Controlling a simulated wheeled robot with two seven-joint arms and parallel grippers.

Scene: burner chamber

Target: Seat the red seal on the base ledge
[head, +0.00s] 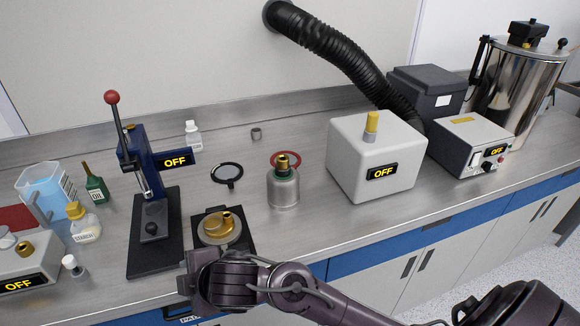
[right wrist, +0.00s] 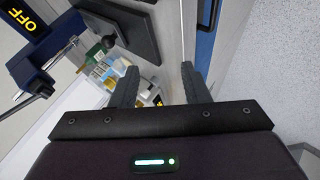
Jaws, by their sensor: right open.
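The red seal (head: 296,157) is a flat red ring on the bench, partly hidden behind a silver canister (head: 283,188) with a brass neck. A round brass base (head: 216,232) sits on a black plate (head: 241,245) near the bench's front edge; I cannot tell whether this is the base with the ledge. My right gripper (head: 192,278) is just in front of that plate, hiding part of it, and away from the seal. In the right wrist view its two fingers (right wrist: 158,88) are apart with nothing held between them. My left gripper is not in view.
A press with a red-knobbed lever (head: 137,190) stands left of the brass base. A dark ring with a handle (head: 227,173) lies left of the canister. A white box (head: 375,160) stands to the right. Bottles and a blue beaker (head: 45,192) crowd the left.

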